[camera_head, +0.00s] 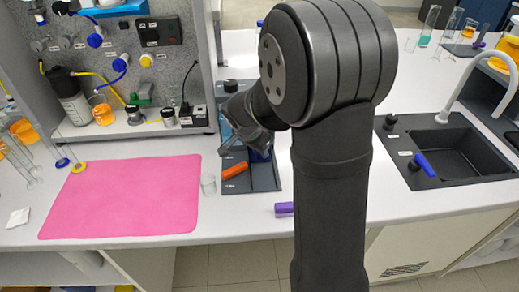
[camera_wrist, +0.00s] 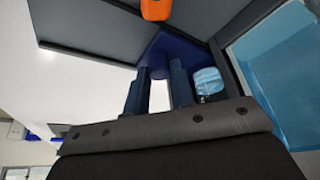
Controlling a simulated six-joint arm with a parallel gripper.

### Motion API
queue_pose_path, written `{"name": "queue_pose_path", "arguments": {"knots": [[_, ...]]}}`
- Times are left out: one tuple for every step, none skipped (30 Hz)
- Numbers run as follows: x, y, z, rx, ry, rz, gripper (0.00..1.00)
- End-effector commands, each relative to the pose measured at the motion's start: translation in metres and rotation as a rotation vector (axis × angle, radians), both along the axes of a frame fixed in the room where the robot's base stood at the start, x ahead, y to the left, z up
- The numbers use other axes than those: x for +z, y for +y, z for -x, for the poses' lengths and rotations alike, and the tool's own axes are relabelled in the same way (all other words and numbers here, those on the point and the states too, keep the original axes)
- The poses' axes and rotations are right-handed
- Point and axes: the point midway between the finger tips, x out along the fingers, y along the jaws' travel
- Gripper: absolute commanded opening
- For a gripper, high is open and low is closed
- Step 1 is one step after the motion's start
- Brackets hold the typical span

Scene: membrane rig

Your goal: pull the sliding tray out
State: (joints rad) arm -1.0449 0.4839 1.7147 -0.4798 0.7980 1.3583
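A dark grey tray-like base (camera_head: 265,180) lies on the bench below and beside my gripper. An orange block-shaped piece (camera_head: 235,171) sits on it; an orange piece also shows at the top of the wrist view (camera_wrist: 156,9). A dark blue piece (camera_head: 261,155) stands beside my gripper (camera_head: 241,143), partly hidden by my arm. In the wrist view, my two fingers (camera_wrist: 158,75) stand apart with a gap, their tips at or just in front of a dark blue piece (camera_wrist: 185,45). I cannot tell whether they touch it. Which part slides is not clear.
A pink mat (camera_head: 125,197) lies left, with a small clear beaker (camera_head: 208,184) at its right edge. A purple piece (camera_head: 284,209) lies near the bench's front edge. The pegboard rig (camera_head: 110,60) stands at back left; a sink (camera_head: 450,155) is at right.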

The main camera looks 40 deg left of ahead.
Motion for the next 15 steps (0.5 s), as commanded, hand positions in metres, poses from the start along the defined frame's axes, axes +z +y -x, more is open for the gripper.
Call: {"name": "queue_pose_path", "arguments": {"knots": [[0.000, 0.000, 0.000, 0.000, 0.000, 0.000, 0.00], [0.000, 0.000, 0.000, 0.000, 0.000, 0.000, 0.00], [0.000, 0.000, 0.000, 0.000, 0.000, 0.000, 0.00], [0.000, 0.000, 0.000, 0.000, 0.000, 0.000, 0.00], [0.000, 0.000, 0.000, 0.000, 0.000, 0.000, 0.00], [0.000, -0.001, 0.002, 0.000, 0.000, 0.000, 0.00], [0.001, -0.003, 0.003, 0.001, 0.000, 0.000, 0.00], [0.001, -0.005, 0.006, 0.001, 0.000, -0.001, 0.00], [0.001, -0.010, 0.010, 0.002, 0.000, 0.000, 0.00], [0.001, -0.014, 0.014, 0.002, 0.000, 0.000, 0.00], [0.001, -0.018, 0.019, 0.001, 0.000, -0.001, 0.00], [0.001, -0.025, 0.026, 0.003, -0.001, -0.001, 0.00], [0.001, -0.031, 0.031, 0.003, -0.001, 0.000, 0.00], [0.001, -0.036, 0.037, 0.003, -0.001, 0.000, 0.00], [0.001, -0.043, 0.044, 0.003, -0.001, 0.000, 0.00]]}}
